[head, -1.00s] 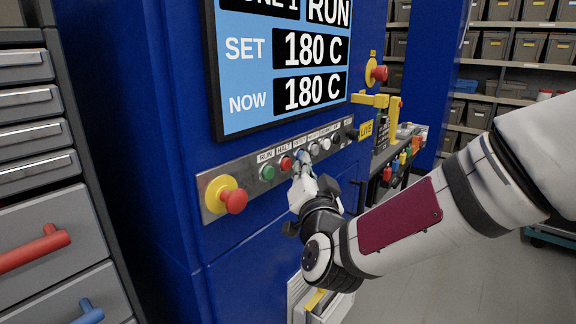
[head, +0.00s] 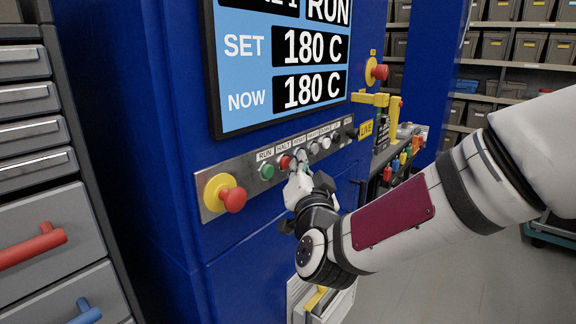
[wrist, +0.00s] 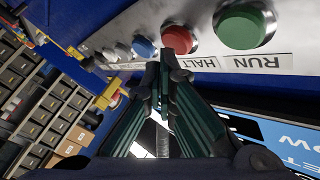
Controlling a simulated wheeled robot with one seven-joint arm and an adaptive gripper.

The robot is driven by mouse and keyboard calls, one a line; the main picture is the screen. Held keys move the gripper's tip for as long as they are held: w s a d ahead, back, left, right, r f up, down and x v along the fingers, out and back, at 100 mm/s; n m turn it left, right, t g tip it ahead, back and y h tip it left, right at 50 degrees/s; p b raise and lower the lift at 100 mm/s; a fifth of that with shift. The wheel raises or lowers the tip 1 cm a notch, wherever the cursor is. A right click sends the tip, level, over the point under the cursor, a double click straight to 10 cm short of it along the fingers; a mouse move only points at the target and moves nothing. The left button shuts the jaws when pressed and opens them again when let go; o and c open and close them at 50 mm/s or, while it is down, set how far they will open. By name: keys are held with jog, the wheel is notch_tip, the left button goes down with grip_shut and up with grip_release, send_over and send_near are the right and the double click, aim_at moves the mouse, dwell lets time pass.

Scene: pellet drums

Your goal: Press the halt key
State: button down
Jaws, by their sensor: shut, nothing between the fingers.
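The halt key is a round red button (head: 285,162) on the grey strip, under the label HALT and right of the green RUN button (head: 267,171). In the wrist view the fingertips (wrist: 160,62) appear beside the halt key, near the HALT label. Whether they touch the panel I cannot tell. The blue button (wrist: 143,46) lies on the other side of the tips.
A large red emergency knob on a yellow base (head: 232,199) sits left of the keys. More buttons (head: 325,143) run to the right along the strip. A display (head: 285,75) reading RUN and 180 C hangs above. A drawer cabinet (head: 50,170) stands at left.

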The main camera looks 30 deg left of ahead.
jog(key=shift+a, duration=0.45)
dwell(0.6)
jog(key=shift+d, duration=0.15)
dwell(0.3)
jog(key=shift+s+d+b, duration=0.1)
jog(key=shift+d+b, duration=0.2)
jog(key=shift+d, duration=0.4)
jog(key=shift+d, duration=0.1)
jog(key=shift+s+d, duration=0.2)
jog(key=shift+d, duration=2.2)
